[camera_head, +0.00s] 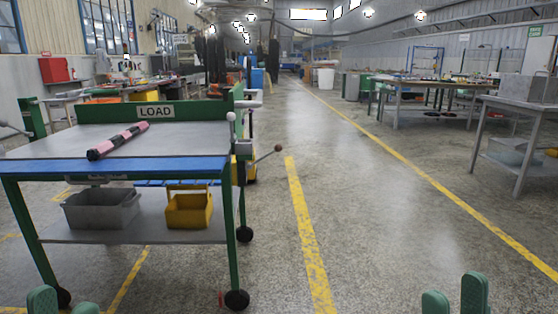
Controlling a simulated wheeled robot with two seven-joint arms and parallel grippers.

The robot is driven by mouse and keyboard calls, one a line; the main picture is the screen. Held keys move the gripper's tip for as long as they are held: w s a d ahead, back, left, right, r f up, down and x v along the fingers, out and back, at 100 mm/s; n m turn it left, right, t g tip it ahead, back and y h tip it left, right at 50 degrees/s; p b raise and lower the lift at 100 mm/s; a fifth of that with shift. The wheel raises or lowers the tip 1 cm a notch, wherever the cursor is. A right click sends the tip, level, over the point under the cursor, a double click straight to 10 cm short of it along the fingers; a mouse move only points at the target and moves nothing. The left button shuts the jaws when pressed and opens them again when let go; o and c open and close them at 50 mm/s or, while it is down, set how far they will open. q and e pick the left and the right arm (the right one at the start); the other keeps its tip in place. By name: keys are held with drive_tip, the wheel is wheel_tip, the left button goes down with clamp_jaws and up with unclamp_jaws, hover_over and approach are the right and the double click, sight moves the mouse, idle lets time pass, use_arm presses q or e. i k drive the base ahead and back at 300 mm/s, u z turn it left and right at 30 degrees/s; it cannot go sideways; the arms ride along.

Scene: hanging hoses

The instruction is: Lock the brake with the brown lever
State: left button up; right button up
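The lever with the brown ball knob (278,148) sticks out to the right from beside the green-framed cart (228,215), angled slightly up. Its inner end meets a grey and yellow part (243,148) behind the cart's right leg. I cannot tell whether the brake is locked. A white ball knob (231,117) stands on the cart's right edge. My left gripper (63,306) shows only its green fingertips at the bottom left edge, apart and empty. My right gripper (455,302) shows its green fingertips at the bottom right edge, apart and empty. Both are well short of the lever.
A pink and black roll (118,141) lies on the cart's top below the LOAD sign (155,112). A grey bin (102,208) and a yellow bin (189,208) sit on its shelf. Workbenches (512,103) stand at the right. The floor (375,220) right of the cart is clear.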

sight(278, 148)
drive_tip(key=u, duration=0.6)
drive_tip(key=i, duration=1.4)
drive_tip(key=z, duration=0.65)
drive_tip(key=i, duration=0.6)
